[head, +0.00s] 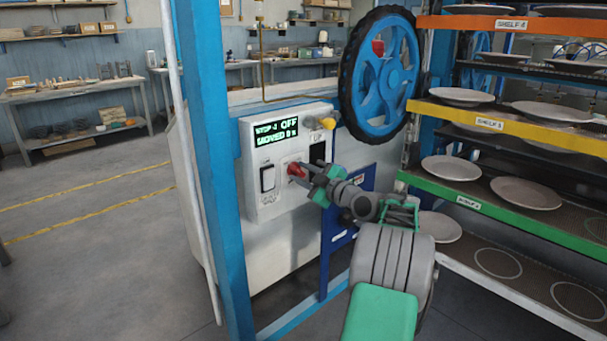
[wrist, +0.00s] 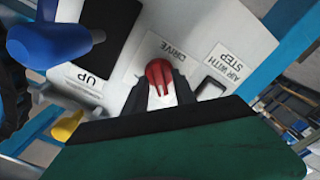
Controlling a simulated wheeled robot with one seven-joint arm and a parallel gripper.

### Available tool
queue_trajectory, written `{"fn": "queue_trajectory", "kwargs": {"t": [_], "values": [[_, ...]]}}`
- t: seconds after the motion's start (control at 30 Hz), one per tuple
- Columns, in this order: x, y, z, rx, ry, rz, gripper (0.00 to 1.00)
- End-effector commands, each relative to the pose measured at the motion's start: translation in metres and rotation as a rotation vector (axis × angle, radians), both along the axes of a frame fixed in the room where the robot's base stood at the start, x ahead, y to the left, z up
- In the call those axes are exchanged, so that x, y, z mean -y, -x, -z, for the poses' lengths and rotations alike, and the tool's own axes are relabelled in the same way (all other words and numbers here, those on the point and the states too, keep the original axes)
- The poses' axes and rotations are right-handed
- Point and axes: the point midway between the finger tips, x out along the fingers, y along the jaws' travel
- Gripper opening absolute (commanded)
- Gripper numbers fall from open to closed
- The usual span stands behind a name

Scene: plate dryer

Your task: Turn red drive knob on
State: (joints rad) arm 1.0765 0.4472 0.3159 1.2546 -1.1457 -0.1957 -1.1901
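The red drive knob (head: 296,170) sits on the white control panel (head: 262,210), below the green display (head: 276,132), which reads "STEP-1 OFF" and "MOVED 0". My gripper (head: 305,174) is at the panel with its fingertips at the knob. In the wrist view the red knob (wrist: 160,73) shows between the two dark fingertips of my gripper (wrist: 163,90), under the label "DRIVE". The fingers are close on both sides of the knob and appear to hold it. The far side of the knob is hidden.
A black switch (head: 267,178) is left of the knob. A yellow knob (head: 327,123) is at the panel's upper right. A blue handwheel (head: 385,75) stands above right. Shelves with plates (head: 451,168) are on the right. A blue post (head: 213,150) stands left of the panel.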

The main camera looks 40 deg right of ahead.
Motion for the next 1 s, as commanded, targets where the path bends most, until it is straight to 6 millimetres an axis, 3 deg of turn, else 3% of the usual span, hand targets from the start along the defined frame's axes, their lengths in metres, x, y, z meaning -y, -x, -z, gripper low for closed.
{"fn": "queue_trajectory", "kwargs": {"t": [0.37,0.67,0.7,1.0], "values": [[0.0006,0.0007,0.0001,-0.001,0.0,0.001,0.0],[0.0007,0.0008,0.0002,-0.001,0.0,0.001,0.0],[0.0085,0.0008,0.0016,-0.001,0.0,0.002,0.0],[0.0023,0.0014,0.0,-0.001,-0.035,0.004,0.0]]}}
